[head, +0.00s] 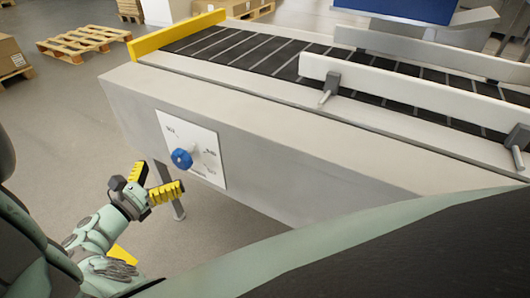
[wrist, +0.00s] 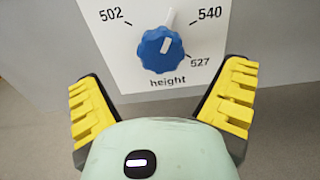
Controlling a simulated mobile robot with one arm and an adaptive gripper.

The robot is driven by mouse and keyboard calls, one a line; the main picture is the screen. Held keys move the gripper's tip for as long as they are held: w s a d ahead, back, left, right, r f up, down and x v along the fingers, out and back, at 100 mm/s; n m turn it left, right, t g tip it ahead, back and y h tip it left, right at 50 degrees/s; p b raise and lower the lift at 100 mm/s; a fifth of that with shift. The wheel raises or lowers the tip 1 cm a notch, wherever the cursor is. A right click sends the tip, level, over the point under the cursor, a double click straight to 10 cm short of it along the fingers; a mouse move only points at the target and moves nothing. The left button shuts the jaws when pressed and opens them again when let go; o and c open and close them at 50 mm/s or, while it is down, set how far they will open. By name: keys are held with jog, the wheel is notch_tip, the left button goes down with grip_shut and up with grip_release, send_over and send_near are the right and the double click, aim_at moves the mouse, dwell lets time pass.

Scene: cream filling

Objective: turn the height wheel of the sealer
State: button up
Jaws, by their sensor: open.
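The height wheel is a blue scalloped knob (head: 181,158) on a white dial plate (head: 205,147) on the sealer's grey side. In the wrist view the knob (wrist: 161,54) shows above the word "height", with marks 502, 540 and 527 around it. A white line on the knob leans slightly right of straight up, and a pale pointer (wrist: 170,20) sticks out above it. My gripper (head: 158,182) is open and empty, in front of the plate and below left of the knob in the head view. In the wrist view its yellow fingers (wrist: 163,103) are spread to either side, apart from the knob.
The sealer's body (head: 290,140) carries a dark conveyor belt (head: 230,45) with white side guides and a yellow end bar (head: 178,35). A support leg (head: 172,195) stands behind my gripper. Wooden pallets (head: 84,43) and cartons lie farther back.

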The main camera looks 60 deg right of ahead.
aim_at(187, 151)
jog(key=d, duration=0.3)
jog(key=d+b, duration=0.1)
jog(key=d, duration=0.2)
jog(key=d+b, duration=0.1)
jog(key=d, duration=0.1)
jog(key=shift+w+d, duration=0.25)
jog(key=shift+d, duration=0.15)
jog(key=shift+c, duration=0.3)
jog(key=shift+w+d, duration=0.1)
jog(key=c, duration=1.3)
jog(key=shift+o, duration=0.2)
